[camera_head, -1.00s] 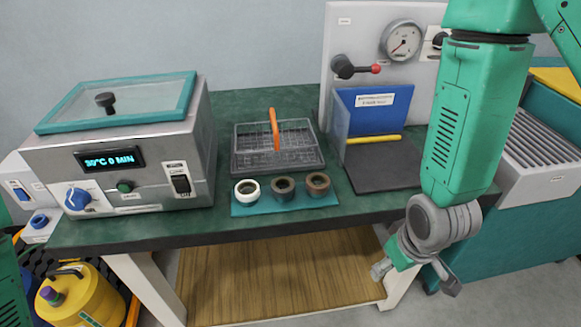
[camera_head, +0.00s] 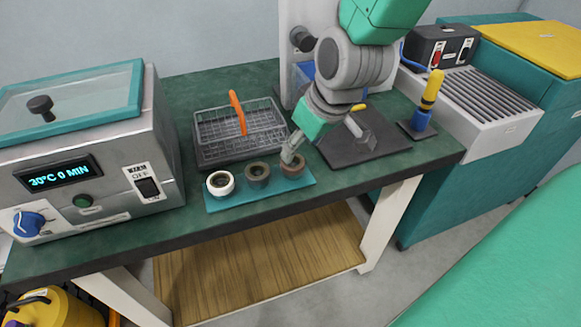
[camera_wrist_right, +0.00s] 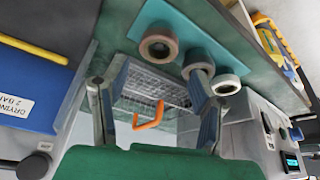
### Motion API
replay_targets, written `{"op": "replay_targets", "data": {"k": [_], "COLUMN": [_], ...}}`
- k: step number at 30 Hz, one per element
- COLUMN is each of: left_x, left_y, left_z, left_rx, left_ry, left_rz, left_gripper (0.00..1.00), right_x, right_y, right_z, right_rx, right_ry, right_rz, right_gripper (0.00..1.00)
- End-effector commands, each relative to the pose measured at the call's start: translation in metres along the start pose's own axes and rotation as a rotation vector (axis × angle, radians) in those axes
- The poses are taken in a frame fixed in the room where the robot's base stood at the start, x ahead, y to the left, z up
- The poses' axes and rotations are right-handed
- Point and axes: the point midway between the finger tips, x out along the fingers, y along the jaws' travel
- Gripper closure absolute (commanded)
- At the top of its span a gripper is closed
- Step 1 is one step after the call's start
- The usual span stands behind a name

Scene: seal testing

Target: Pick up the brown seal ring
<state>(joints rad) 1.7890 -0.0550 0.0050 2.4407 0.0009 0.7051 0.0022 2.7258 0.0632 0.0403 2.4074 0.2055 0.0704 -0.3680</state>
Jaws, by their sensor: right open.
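The brown seal ring (camera_head: 293,166) lies at the right end of a teal mat (camera_head: 216,204) on the green table. Beside it on the mat are a dark grey-brown ring (camera_head: 258,175) and a white ring (camera_head: 220,184). My right gripper (camera_head: 321,141) is open and empty, with one finger close above the brown ring and partly over it; I cannot tell whether it touches. In the right wrist view the brown ring (camera_wrist_right: 159,45) lies beyond the open fingers (camera_wrist_right: 155,92), not between them. My left gripper is not in view.
A wire basket (camera_head: 205,157) with an orange handle stands behind the rings. A heated box with a display (camera_head: 64,180) is at left. A dark plate (camera_head: 385,138) and a yellow-blue tool (camera_head: 427,101) are at right. The table's front edge is close to the mat.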

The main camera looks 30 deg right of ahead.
Motion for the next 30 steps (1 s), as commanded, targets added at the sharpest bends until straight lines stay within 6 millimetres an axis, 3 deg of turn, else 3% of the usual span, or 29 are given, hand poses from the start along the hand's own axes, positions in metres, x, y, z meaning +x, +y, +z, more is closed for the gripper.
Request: {"op": "replay_targets", "data": {"k": [8,15,25,26,29,30], "left_x": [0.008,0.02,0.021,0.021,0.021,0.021], "left_y": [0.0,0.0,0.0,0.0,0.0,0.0], "left_z": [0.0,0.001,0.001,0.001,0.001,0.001], "left_rx": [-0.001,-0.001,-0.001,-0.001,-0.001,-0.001], "left_ry": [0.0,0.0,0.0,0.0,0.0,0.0], "left_rz": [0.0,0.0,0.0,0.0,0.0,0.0], "left_gripper": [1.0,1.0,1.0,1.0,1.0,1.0], "right_x": [0.024,0.06,0.066,0.066,0.067,0.067], "right_y": [0.002,0.002,0.001,0.002,0.002,0.002], "right_z": [0.001,0.0,-0.001,-0.001,-0.001,-0.001], "right_rx": [0.0,0.001,0.0,0.0,0.0,0.0], "right_ry": [0.001,0.0,0.002,0.002,0.002,0.002], "right_rz": [-0.001,-0.002,0.0,0.0,-0.001,-0.001], "right_gripper": [0.47,0.47,0.47,0.54,0.88,0.88]}}
